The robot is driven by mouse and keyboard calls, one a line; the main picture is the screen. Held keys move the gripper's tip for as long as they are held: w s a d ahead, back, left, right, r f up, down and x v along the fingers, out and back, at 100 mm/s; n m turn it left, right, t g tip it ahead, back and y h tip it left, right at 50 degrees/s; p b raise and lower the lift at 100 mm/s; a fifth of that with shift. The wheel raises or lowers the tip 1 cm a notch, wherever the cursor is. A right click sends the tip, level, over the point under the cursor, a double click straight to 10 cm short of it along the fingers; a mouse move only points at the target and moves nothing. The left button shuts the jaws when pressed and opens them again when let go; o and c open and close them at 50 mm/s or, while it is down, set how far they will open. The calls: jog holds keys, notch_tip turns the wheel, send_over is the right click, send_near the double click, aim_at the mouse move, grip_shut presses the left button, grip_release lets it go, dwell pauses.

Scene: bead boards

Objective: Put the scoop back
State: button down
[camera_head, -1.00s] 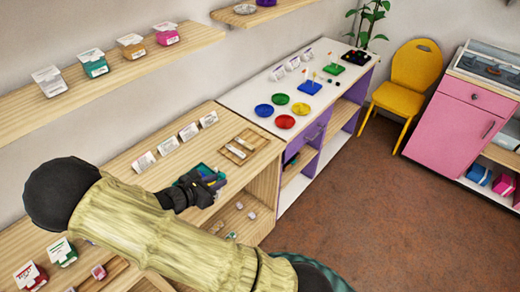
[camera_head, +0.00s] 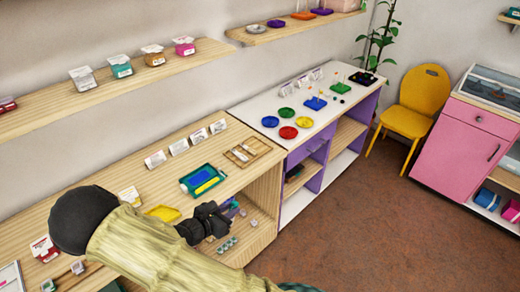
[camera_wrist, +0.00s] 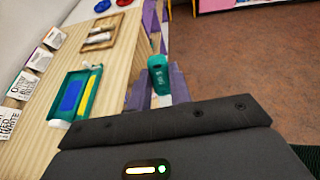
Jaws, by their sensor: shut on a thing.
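My gripper (camera_head: 232,208) is shut on a small teal thing, which I take for the scoop (camera_wrist: 158,72); its full shape is hard to make out. In the wrist view it stands out between the fingers, past the counter's front edge. In the head view my gripper is in front of the wooden counter (camera_head: 150,228), to the right of and below a green tray (camera_head: 185,187). That tray holds a blue piece and a yellow piece, and also shows in the wrist view (camera_wrist: 61,113). A wooden tray (camera_head: 265,148) with pale pieces lies farther right.
A yellow tray (camera_head: 163,213) lies on the counter near my arm. Label cards (camera_head: 179,147) line its back. Small items sit on the shelf below. A white-topped purple unit (camera_head: 312,127) with coloured dishes stands beyond. The floor (camera_head: 380,220) at right is clear.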

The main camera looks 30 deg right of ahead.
jog(key=shift+s+a+f+n+t+y, duration=0.25)
jog(key=shift+f+n+t, duration=0.2)
jog(key=shift+f, duration=0.7)
jog(key=shift+s+a+f+n+t+y, duration=0.15)
jog(key=shift+f+n+t+y, duration=0.25)
jog(key=shift+f, duration=0.75)
jog(key=shift+s+a+f+n+t+y, duration=0.1)
jog(key=shift+s+f+n+t+y, duration=0.25)
jog(key=shift+f, duration=0.8)
jog(key=shift+w, duration=0.1)
